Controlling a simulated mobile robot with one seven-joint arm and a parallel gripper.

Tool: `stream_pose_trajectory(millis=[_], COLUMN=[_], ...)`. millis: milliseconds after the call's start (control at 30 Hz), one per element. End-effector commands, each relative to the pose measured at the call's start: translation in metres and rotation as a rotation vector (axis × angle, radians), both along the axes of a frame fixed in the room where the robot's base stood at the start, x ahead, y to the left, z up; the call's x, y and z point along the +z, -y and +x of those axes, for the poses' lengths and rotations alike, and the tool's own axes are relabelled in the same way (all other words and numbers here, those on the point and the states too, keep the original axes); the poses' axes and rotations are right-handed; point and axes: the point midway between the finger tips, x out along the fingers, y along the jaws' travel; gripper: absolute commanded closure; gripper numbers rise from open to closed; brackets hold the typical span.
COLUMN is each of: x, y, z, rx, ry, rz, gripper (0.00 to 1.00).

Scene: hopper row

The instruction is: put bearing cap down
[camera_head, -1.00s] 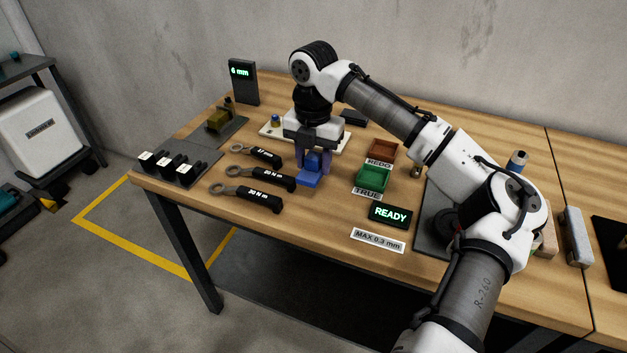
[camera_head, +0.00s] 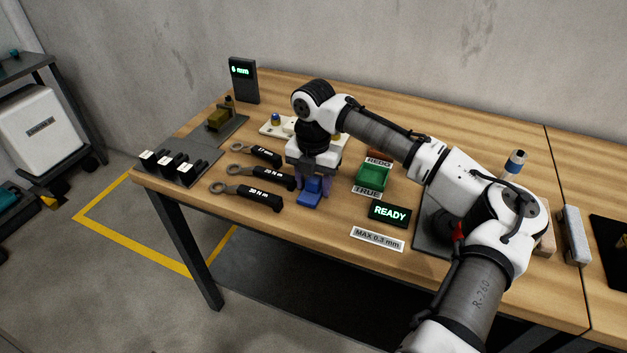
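The blue bearing cap (camera_head: 308,197) is at the middle of the wooden bench, just right of the wrench handles. My gripper (camera_head: 314,186) points straight down over it, with a finger on each side of its raised middle part. The fingers look closed on it. The cap is level and at or very near the bench top; I cannot tell whether it touches. The gripper body hides part of the cap's back.
Several torque wrenches (camera_head: 262,178) lie left of the cap. A green TRUE tray (camera_head: 372,176), a READY display (camera_head: 389,213) and a MAX 0.3 mm label (camera_head: 377,239) are to the right. A pale plate (camera_head: 271,129) lies behind. Bare wood lies in front.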

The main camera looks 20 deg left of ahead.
Motion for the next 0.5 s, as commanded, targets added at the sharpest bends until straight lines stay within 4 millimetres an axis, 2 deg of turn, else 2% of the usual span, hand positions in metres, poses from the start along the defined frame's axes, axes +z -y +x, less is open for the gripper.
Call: stream_pose_trajectory(millis=[367, 500], x=[0.004, 0.022], y=[0.0, 0.0], z=[0.0, 0.0], rx=[0.0, 0.0], ry=[0.003, 0.002], rz=[-0.001, 0.002], gripper=[0.5, 0.5])
